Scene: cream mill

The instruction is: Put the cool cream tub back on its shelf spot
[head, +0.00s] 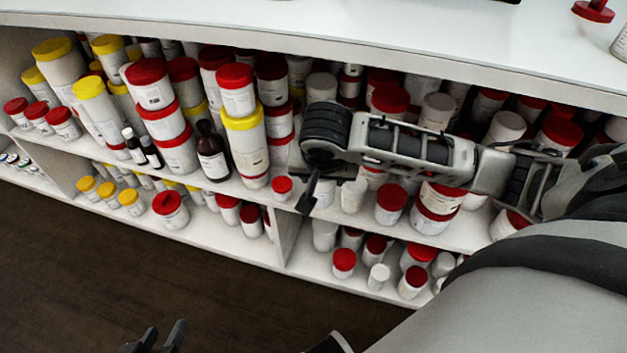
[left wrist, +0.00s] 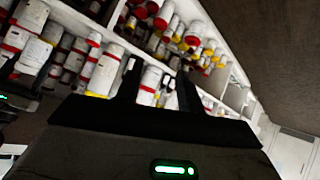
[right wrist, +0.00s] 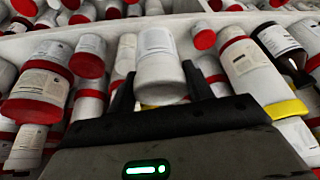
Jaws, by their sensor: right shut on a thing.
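My right gripper (head: 310,190) reaches into the shelf at the middle of the head view, in front of the tubs. In the right wrist view its two fingers (right wrist: 158,92) stand either side of a white tub (right wrist: 160,72) with a pale lid, and it is shut on it. This looks like the cream tub, but I cannot read its label. In the head view the wrist and fingers largely hide it. My left gripper (head: 160,338) is at the bottom edge of the head view, away from the shelf. Its fingers are apart and empty, as the left wrist view shows (left wrist: 158,85).
Tubs with red, yellow and white lids crowd the upper shelf (head: 225,185) on both sides of my right gripper. Brown bottles (head: 212,155) stand to its left. A vertical divider (head: 283,235) and a lower shelf with smaller tubs lie below. The dark floor (head: 110,275) in front is clear.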

